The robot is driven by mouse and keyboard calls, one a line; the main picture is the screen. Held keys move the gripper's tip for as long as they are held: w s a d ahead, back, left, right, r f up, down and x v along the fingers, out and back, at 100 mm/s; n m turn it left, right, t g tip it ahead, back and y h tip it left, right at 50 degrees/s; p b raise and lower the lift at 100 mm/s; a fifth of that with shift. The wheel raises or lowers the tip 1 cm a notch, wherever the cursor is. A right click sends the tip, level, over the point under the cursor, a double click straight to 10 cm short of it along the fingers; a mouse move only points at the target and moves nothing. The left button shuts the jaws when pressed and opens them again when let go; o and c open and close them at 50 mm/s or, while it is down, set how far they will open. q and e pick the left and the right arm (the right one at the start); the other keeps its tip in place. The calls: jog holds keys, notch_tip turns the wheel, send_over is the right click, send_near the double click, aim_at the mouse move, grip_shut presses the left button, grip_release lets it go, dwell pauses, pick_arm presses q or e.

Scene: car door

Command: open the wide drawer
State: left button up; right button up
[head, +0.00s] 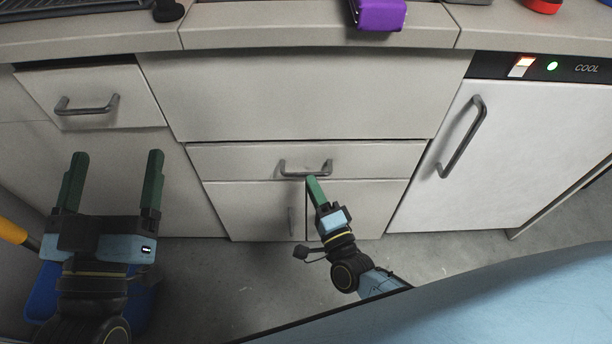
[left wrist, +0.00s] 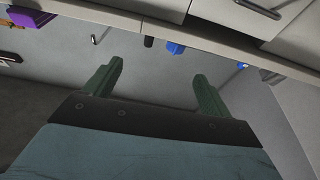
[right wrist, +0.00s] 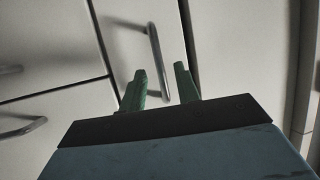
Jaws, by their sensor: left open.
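The wide drawer (head: 230,160) is a pale front in the middle of the cabinet, looking flush with its surroundings. Its grey bar handle (head: 305,168) is horizontal in the head view and runs nearly upright in the right wrist view (right wrist: 156,50). My right gripper (head: 313,182) is at the handle from below; in the right wrist view its green fingers are apart, one on each side of the handle's near end, with gaps visible. Contact cannot be told. My left gripper (head: 112,168) is open and empty in front of the left cabinet, below the small drawer.
A small drawer (head: 85,92) is at upper left, and a cooler door (head: 500,150) with a slanted handle is at right. Cupboard doors (head: 355,205) lie below the wide drawer. A purple item (head: 378,14) rests on the counter edge. A blue bin (head: 42,298) stands at lower left.

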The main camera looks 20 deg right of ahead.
aim_at(306, 174)
pick_arm(q)
jog(key=shift+s+r+t+h+b, duration=0.25)
jog(key=shift+s+r+t, duration=0.1)
jog(key=shift+r+t, duration=0.35)
jog(key=shift+s+r+t+h+b, duration=0.25)
jog(key=shift+r+t, duration=0.25)
jog(key=shift+r, duration=0.3)
pick_arm(e)
jog(key=shift+x, duration=2.2)
grip_shut()
